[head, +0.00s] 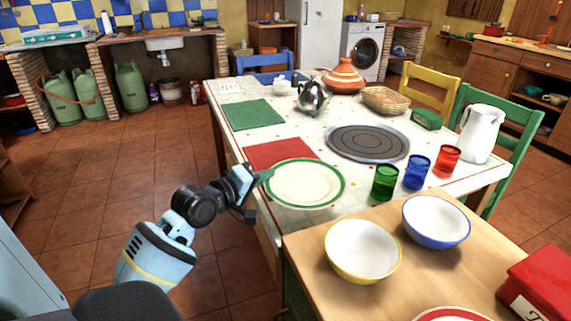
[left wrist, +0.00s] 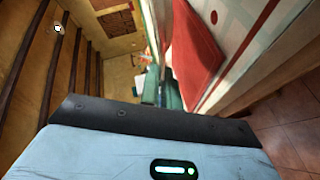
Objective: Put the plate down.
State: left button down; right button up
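A white plate with a green rim (head: 305,183) is at the near left part of the tiled table, level, overlapping the corner of the red placemat (head: 281,154). I cannot tell whether it rests fully on the table. My left gripper (head: 262,177) is at the plate's left rim, by the table's left edge. Its fingertips meet or nearly meet the rim; whether they pinch it is hidden. In the left wrist view the red placemat (left wrist: 197,45) shows at a steep tilt, and the plate cannot be made out. My right gripper is not in view.
Green (head: 384,182), blue (head: 417,172) and red (head: 446,160) glasses stand right of the plate. A grey round mat (head: 368,143) lies behind. A yellow-rimmed bowl (head: 362,250) and blue-rimmed bowl (head: 436,221) stand on the wooden counter in front. A white jug (head: 482,133) stands at right.

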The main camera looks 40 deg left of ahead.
pick_arm(q)
jog(key=b, duration=0.5)
send_over(258, 166)
jog(key=d, duration=0.1)
jog(key=shift+s+f, duration=0.4)
jog(key=shift+f, duration=0.35)
jog(key=shift+w+a, duration=0.4)
jog(key=shift+f, duration=0.2)
notch_tip(258, 166, down, 3)
jog(key=shift+f+b, duration=0.1)
jog(key=shift+b, duration=0.55)
